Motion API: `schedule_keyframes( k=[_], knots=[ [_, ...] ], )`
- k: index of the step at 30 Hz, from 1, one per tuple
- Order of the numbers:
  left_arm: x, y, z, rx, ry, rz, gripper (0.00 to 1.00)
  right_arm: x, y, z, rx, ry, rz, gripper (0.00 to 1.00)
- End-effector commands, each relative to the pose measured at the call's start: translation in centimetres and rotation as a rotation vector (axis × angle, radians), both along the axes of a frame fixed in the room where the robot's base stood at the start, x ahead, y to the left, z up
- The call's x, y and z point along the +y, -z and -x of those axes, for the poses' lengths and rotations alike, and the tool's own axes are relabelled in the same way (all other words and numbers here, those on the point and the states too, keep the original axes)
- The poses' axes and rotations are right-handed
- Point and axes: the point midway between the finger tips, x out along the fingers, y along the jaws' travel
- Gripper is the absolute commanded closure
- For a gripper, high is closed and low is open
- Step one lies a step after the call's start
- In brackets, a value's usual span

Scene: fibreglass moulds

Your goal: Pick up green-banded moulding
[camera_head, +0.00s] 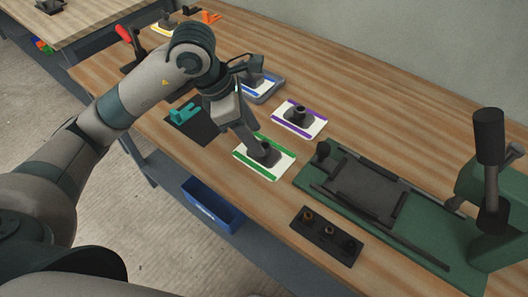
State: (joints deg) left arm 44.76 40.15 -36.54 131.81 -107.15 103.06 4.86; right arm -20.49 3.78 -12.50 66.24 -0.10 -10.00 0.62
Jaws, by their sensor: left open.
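The green-banded moulding (257,170) is a white plate with green strips along its edges and a dark raised block at its middle. It lies on the wooden workbench (372,101) in the head view. My left gripper (257,145) reaches down from the upper left, with its fingers over the moulding's dark middle block. It is open. The fingers hide part of the block, and I cannot tell whether they touch it. My right gripper is not in view.
A purple-banded moulding (299,119) and a blue-banded moulding (263,89) lie behind. A green press fixture (436,222) stands at right. A dark block with several pegs (326,236) lies in front. A teal part (185,113) is at left. A blue bin (212,204) sits below the bench edge.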

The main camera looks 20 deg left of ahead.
Motion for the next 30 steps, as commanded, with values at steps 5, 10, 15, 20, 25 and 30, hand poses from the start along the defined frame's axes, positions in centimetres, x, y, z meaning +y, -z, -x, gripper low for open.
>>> schedule_keyframes(
  k=[5,10,15,20,25,30],
  knots=[
    [-0.6,1.7,-0.6,0.006,-0.001,0.001,0.51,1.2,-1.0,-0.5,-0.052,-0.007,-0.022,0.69],
    [-1.2,3.6,-1.1,0.004,-0.002,0.001,0.51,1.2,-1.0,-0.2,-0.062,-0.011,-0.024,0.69],
    [-1.4,4.3,-1.2,0.000,0.000,-0.001,0.51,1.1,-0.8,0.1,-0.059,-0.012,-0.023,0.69],
    [-1.4,4.3,-1.2,0.000,0.000,0.000,0.51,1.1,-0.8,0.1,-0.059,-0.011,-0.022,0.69],
    [-1.4,4.2,-1.2,0.000,0.000,0.000,0.51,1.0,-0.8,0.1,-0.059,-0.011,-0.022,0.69],
    [-1.4,4.2,-1.2,0.000,-0.001,0.000,0.73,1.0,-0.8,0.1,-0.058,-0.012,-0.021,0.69]
  ],
)
